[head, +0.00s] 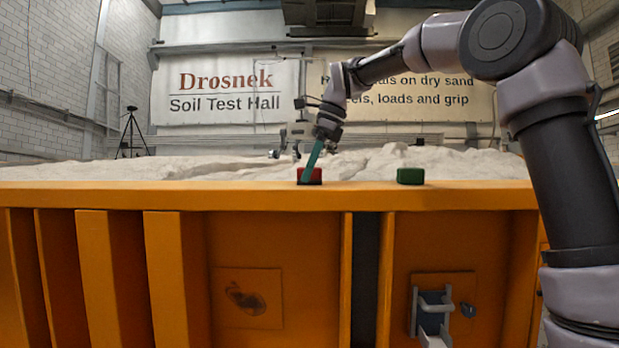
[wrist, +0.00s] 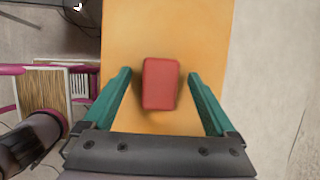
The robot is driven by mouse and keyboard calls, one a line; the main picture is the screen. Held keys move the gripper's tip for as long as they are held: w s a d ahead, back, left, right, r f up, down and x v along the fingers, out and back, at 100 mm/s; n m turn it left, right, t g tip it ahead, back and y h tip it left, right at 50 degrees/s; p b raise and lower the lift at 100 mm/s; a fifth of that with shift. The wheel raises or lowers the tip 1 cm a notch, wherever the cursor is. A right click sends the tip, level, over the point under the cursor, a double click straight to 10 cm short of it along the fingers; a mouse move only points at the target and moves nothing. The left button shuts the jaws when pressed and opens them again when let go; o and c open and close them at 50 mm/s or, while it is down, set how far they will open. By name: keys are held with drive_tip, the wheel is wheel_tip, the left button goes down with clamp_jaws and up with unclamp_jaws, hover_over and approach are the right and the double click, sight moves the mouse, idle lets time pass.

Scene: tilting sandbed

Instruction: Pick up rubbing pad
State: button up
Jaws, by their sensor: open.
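A red block-shaped pad (head: 317,176) lies on the flat orange rim of the sandbed. A similar green pad (head: 410,176) lies on the rim to its right. I cannot tell from their looks which one is the rubbing pad. My gripper (head: 307,179) points down at the red pad, and a teal finger covers part of it in the head view. In the wrist view the red pad (wrist: 160,84) sits between the two open teal fingers of my gripper (wrist: 159,74), with a gap on each side. Nothing is held.
The orange rim (head: 120,187) is a narrow ledge, clear to the left of the red pad. Pale uneven sand (head: 90,171) lies behind it. A grey bracket (head: 433,312) sticks out of the orange wall below. A tripod (head: 131,132) stands far back left.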

drive_tip(key=c, duration=1.4)
clamp_jaws()
drive_tip(key=shift+r, duration=0.15)
wheel_tip(320, 180, up, 10)
drive_tip(key=shift+f, duration=0.1)
drive_tip(key=o, duration=0.6)
unclamp_jaws()
drive_tip(key=c, duration=0.5)
drive_tip(key=shift+s, duration=0.15)
